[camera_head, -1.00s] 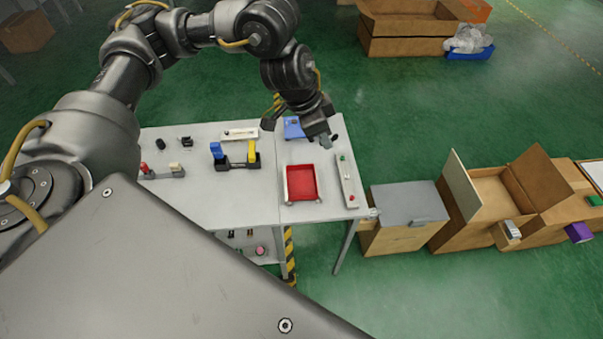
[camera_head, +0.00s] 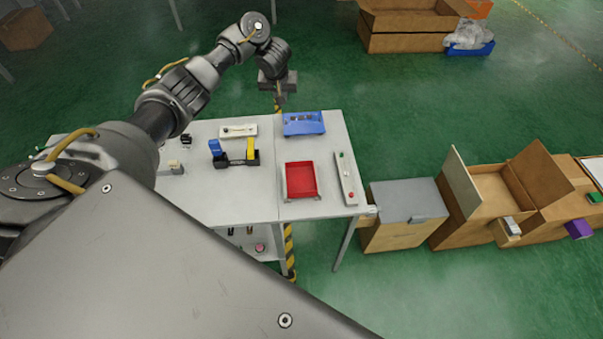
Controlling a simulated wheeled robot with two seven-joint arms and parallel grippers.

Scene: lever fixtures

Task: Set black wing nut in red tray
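The red tray (camera_head: 301,193) lies on the right part of the grey table, and its floor looks empty. My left gripper (camera_head: 280,99) hangs beyond the table's far edge, up and to the left of the blue tray. Its fingers are small and dark, so I cannot tell whether they are open or hold anything. I cannot single out the black wing nut for certain. Small dark items lie in the blue tray (camera_head: 304,130), and a small black object (camera_head: 186,139) stands at the table's far left. My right gripper is not in view.
A fixture with blue and yellow levers (camera_head: 236,160) stands left of the red tray. A pale strip with buttons (camera_head: 347,179) lies right of it, and another pale strip (camera_head: 238,131) lies at the back. Cardboard boxes (camera_head: 498,199) stand to the right. The table front is clear.

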